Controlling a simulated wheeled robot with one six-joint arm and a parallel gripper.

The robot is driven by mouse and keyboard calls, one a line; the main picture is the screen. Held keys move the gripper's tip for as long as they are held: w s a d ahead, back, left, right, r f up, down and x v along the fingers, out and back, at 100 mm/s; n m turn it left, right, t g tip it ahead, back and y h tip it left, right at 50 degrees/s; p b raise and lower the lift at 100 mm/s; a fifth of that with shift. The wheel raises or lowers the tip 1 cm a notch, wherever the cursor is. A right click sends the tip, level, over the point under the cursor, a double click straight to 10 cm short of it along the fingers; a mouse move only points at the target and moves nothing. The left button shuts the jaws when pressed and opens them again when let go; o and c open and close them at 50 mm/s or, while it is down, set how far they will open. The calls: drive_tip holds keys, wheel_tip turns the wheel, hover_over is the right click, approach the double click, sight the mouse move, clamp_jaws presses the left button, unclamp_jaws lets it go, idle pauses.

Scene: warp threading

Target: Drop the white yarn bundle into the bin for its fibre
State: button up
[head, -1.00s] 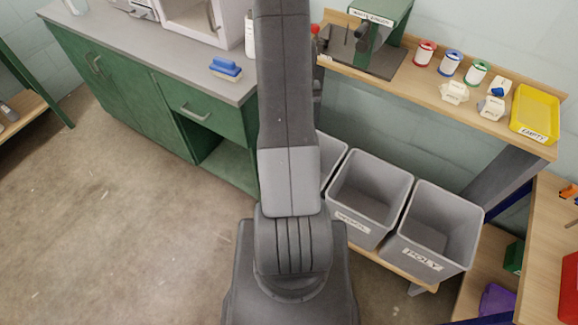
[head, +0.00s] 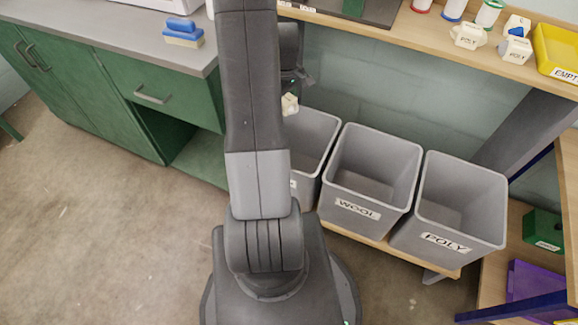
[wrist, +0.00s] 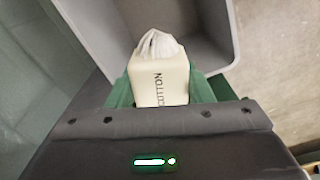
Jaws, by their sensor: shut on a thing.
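The white yarn bundle (wrist: 157,82) carries a cream tag that reads COTTON. My gripper (wrist: 160,92) is shut on it, with green fingers on both sides. In the head view the bundle (head: 290,104) shows small below my gripper (head: 291,93), at the back of the leftmost grey bin (head: 313,165). In the wrist view a grey bin (wrist: 222,30) lies below and beyond the bundle. The leftmost bin's label is mostly hidden behind my arm. The middle bin (head: 357,207) reads WOOL and the right bin (head: 446,243) reads POLY.
A wooden shelf (head: 420,45) above the bins holds bundles tagged POLY (head: 468,36), spools and a yellow tray (head: 560,50). A green cabinet (head: 100,90) with a grey top stands left of the bins. The floor in front is clear.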

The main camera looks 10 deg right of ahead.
drive_tip(key=shift+n, duration=0.9)
drive_tip(key=f+b, duration=0.1)
drive_tip(key=d+f+b, duration=0.1)
drive_tip(key=f, duration=0.1)
drive_tip(key=d+f+b, duration=0.1)
drive_tip(key=b, duration=0.1)
drive_tip(key=shift+s+d+f, duration=0.25)
drive_tip(key=shift+s, duration=0.1)
wheel_tip(320, 180, down, 7)
drive_tip(key=d+n+b, duration=0.1)
drive_tip(key=b, duration=0.5)
drive_tip(key=shift+s, duration=0.25)
drive_tip(key=shift+d, duration=0.1)
drive_tip(key=o, duration=1)
wheel_tip(320, 180, up, 14)
drive_tip(key=p, duration=0.3)
drive_tip(key=shift+f+p, duration=0.1)
drive_tip(key=shift+p, duration=0.2)
